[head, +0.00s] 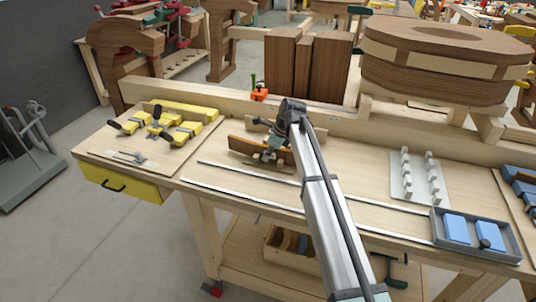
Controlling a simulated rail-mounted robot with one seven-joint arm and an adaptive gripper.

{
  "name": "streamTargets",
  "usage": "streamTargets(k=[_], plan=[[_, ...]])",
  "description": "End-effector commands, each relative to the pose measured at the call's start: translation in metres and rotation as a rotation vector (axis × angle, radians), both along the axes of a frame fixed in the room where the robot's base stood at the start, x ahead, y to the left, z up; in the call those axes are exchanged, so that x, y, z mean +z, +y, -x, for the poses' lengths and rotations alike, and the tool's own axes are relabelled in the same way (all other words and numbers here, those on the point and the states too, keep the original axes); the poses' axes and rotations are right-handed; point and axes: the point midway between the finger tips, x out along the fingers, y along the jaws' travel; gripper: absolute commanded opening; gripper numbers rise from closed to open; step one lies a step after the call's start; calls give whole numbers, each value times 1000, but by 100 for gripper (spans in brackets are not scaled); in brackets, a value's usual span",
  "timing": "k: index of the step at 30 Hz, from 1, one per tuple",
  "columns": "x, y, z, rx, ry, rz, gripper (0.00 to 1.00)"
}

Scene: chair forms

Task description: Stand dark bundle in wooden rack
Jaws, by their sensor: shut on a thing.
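My gripper (271,156) is low over the middle of the workbench, at the end of my grey arm. It is shut on what seems to be the dark bundle, which is small here and mostly hidden by the gripper and wrist. A low, long brown wooden piece (242,147), which looks like the wooden rack, sits on the bench right at the gripper. Pale bits show along its front. I cannot tell whether the bundle is inside the rack, touching it or just above it, or how upright it is.
Yellow clamps (187,131) lie on a board at left. Metal rails (240,195) run along the bench front. A white peg plate (420,178) and a grey tray (507,247) with blue boxes stand at right. A wooden beam (200,97) edges the back, with an orange tool (259,94) on it.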

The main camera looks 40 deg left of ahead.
Motion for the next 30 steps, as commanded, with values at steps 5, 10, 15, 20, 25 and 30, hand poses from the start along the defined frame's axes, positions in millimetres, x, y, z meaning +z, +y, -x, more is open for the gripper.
streamTargets(k=[5,10,15,20,25,30], plan=[[-1,0,0,0,0,0,0],[-3,0,0,0,0,0,0],[-5,0,0,0,0,0,0],[-5,0,0,0,0,0,45],[-5,0,0,0,0,0,45],[-2,-1,-1,0,0,0,45]])
